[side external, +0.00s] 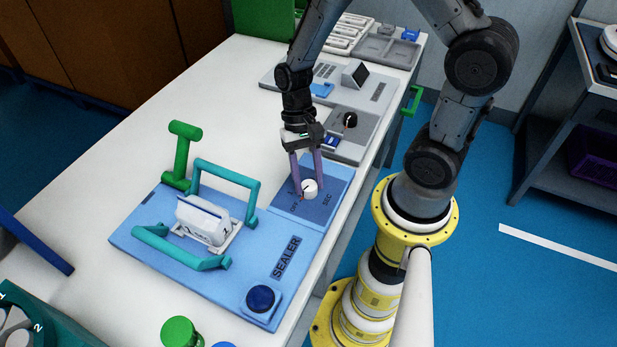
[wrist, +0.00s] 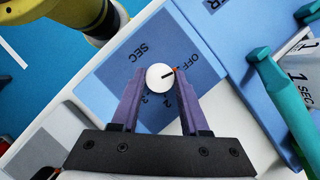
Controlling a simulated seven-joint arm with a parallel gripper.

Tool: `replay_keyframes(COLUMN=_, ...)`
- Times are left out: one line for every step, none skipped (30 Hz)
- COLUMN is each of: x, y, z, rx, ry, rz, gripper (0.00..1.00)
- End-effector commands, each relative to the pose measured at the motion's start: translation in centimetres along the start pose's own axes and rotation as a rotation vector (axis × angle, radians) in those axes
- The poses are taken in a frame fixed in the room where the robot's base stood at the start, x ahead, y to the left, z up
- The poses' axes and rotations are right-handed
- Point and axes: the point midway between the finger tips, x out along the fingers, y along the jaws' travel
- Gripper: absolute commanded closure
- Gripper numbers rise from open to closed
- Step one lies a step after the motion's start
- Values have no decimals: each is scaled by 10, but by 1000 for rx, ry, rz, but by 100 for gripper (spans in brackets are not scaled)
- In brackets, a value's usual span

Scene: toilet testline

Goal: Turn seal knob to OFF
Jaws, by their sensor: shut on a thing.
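The seal knob (side external: 310,187) is a round white dial on a dark blue panel of the blue sealer. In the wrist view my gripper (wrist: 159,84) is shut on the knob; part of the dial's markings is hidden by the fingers.
The sealer base (side external: 190,268) carries teal handles (side external: 228,172), a white pack (side external: 203,220) and a dark blue button (side external: 261,298). A green upright handle (side external: 182,155) stands behind it. A grey station with a black knob (side external: 350,120) lies beyond. The white table is clear at left.

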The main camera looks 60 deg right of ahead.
Motion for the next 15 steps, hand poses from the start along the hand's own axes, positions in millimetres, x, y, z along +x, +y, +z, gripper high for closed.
replay_keyframes(x=0, y=0, z=0, rx=-12, ry=0, rz=5, gripper=100)
replay_keyframes(x=0, y=0, z=0, rx=-17, ry=0, rz=7, gripper=100)
replay_keyframes(x=0, y=0, z=0, rx=-23, ry=0, rz=9, gripper=100)
replay_keyframes(x=0, y=0, z=0, rx=-27, ry=0, rz=10, gripper=100)
replay_keyframes(x=0, y=0, z=0, rx=-30, ry=0, rz=11, gripper=100)
replay_keyframes(x=0, y=0, z=0, rx=-32, ry=0, rz=13, gripper=100)
replay_keyframes(x=0, y=0, z=0, rx=-34, ry=0, rz=13, gripper=100)
replay_keyframes(x=0, y=0, z=0, rx=-35, ry=0, rz=14, gripper=100)
replay_keyframes(x=0, y=0, z=0, rx=-36, ry=0, rz=14, gripper=100)
replay_keyframes(x=0, y=0, z=0, rx=-36, ry=0, rz=14, gripper=100)
replay_keyframes(x=0, y=0, z=0, rx=-36, ry=0, rz=14, gripper=100)
replay_keyframes(x=0, y=0, z=0, rx=-36, ry=0, rz=14, gripper=100)
replay_keyframes(x=0, y=0, z=0, rx=-36, ry=0, rz=14, gripper=100)
replay_keyframes(x=0, y=0, z=0, rx=-36, ry=0, rz=14, gripper=100)
replay_keyframes(x=0, y=0, z=0, rx=-36, ry=0, rz=14, gripper=100)
